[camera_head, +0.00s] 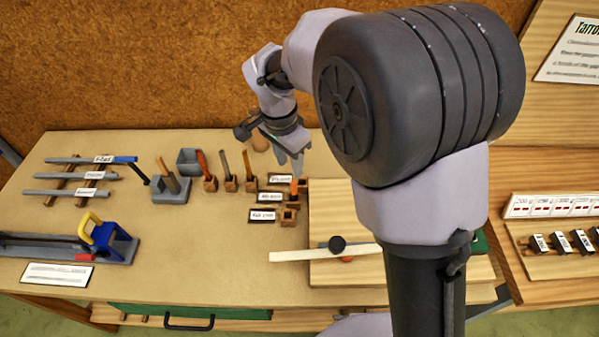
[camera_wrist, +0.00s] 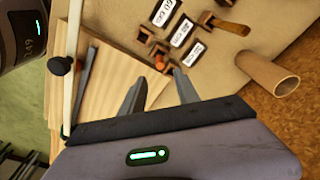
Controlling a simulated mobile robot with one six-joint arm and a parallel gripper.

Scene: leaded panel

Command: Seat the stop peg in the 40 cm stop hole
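The front block (camera_head: 289,217) also looks empty. My gripper (camera_head: 292,168) is above and behind the row. Its fingers (camera_wrist: 158,98) are apart with nothing between them, and the peg shows just beyond their tips.
A wooden board (camera_head: 340,205) with a pale strip (camera_head: 300,256) and dark knob (camera_head: 338,244) lies right and in front. Wooden tool holders (camera_head: 230,184) stand left. A hollow tan cylinder (camera_wrist: 272,77) is at the back. The bench's front middle is clear.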

